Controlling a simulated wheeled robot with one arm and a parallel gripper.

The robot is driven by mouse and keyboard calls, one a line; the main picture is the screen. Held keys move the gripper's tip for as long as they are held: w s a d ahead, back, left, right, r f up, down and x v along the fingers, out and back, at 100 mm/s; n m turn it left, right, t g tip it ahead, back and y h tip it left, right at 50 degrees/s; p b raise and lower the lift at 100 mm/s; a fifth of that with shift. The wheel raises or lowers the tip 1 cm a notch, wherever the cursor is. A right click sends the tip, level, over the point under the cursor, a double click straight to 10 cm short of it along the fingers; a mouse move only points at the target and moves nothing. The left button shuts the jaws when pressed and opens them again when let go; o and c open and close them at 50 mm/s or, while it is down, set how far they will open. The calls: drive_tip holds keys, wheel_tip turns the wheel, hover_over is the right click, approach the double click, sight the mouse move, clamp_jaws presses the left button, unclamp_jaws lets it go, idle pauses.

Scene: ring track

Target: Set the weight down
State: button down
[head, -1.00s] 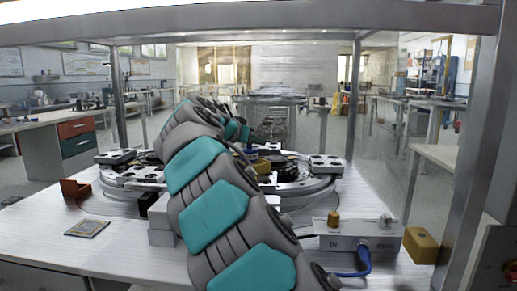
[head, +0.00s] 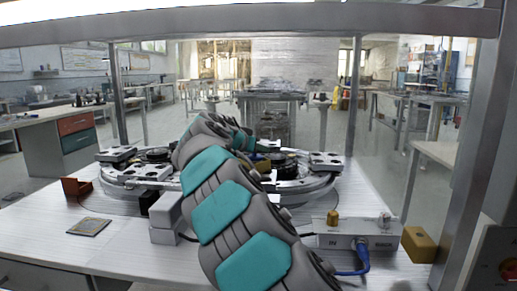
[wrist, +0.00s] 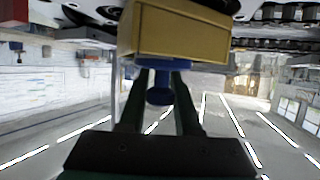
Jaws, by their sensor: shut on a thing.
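The weight is a yellow block with a blue knob on it, and it fills the top middle of the wrist view (wrist: 180,32). My gripper (wrist: 162,88) is shut on the blue knob, with a dark finger on each side. The wrist picture is upside down, with ceiling lights at the bottom, so the block hangs below the fingers. Parts of the ring track show beyond it. In the head view my arm hides most of the gripper and weight, over the ring track (head: 300,187). I cannot tell whether the block touches anything below.
A control box (head: 345,241) with a brass knob and blue cable stands at the front right, beside another yellow block (head: 419,245). A white block (head: 164,220), red bracket (head: 76,188) and small board (head: 88,227) lie at left. Metal frame posts (head: 355,95) rise around the bench.

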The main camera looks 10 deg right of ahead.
drive_tip(key=c, duration=0.6)
unclamp_jaws()
drive_tip(key=shift+f, duration=0.1)
drive_tip(key=shift+r, duration=0.2)
drive_tip(key=b+v, duration=0.2)
drive_tip(key=v, duration=1)
